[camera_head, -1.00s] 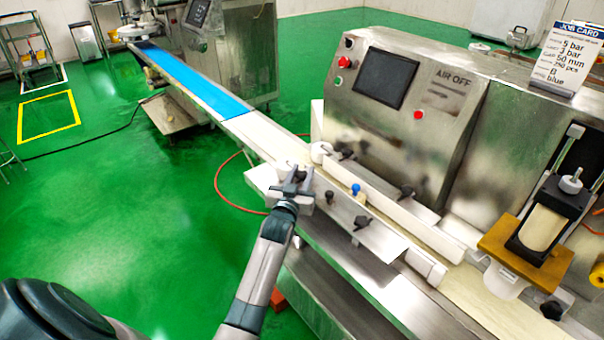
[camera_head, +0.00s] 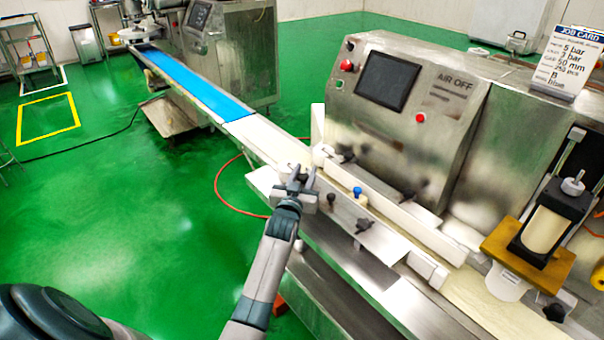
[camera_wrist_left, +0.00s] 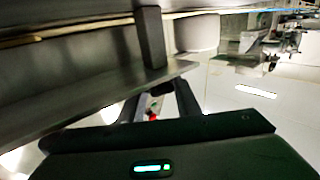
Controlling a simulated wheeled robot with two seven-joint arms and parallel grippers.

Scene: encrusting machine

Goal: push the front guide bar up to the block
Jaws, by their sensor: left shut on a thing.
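A small cream block with a blue knob (camera_head: 357,191) stands on the belt between this bar and the long white rear bar (camera_head: 418,228). My left gripper (camera_head: 302,176) is at the far left end of the front bar, its fingers shut on a part there that they mostly hide. In the left wrist view my fingers (camera_wrist_left: 155,108) meet beside a metal edge and upright post. My right gripper is out of view.
The steel machine housing with a screen (camera_head: 387,79) rises behind the belt. The blue belt (camera_head: 190,82) runs off to the upper left. A yellow plate with a cylinder (camera_head: 525,253) stands at the right.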

